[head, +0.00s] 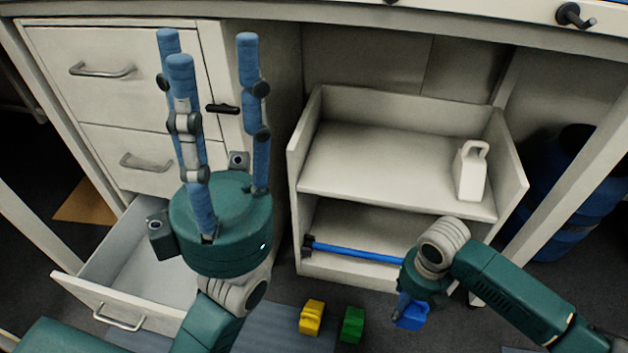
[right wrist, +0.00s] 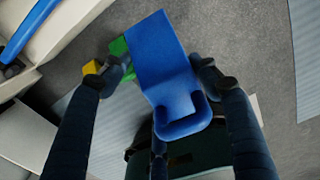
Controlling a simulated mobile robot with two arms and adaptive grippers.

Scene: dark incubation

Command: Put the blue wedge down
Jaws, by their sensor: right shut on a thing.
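The blue wedge (head: 411,317) shows low in the head view, partly hidden by my right gripper (head: 406,292). In the right wrist view the blue wedge (right wrist: 163,60) fills the middle, with its rounded handle loop toward the bottom. The fingers of my right gripper (right wrist: 165,75) close on it from both sides. Whether the wedge touches the floor I cannot tell. My left gripper (head: 207,48) is open and empty, its blue fingers pointing up in front of the drawer cabinet.
A yellow block (head: 312,318) and a green block (head: 352,325) stand on the floor, left of the blue wedge. A white shelf cart (head: 400,95) holds a white jug-shaped block (head: 471,170) on top. A drawer (head: 120,313) stands open.

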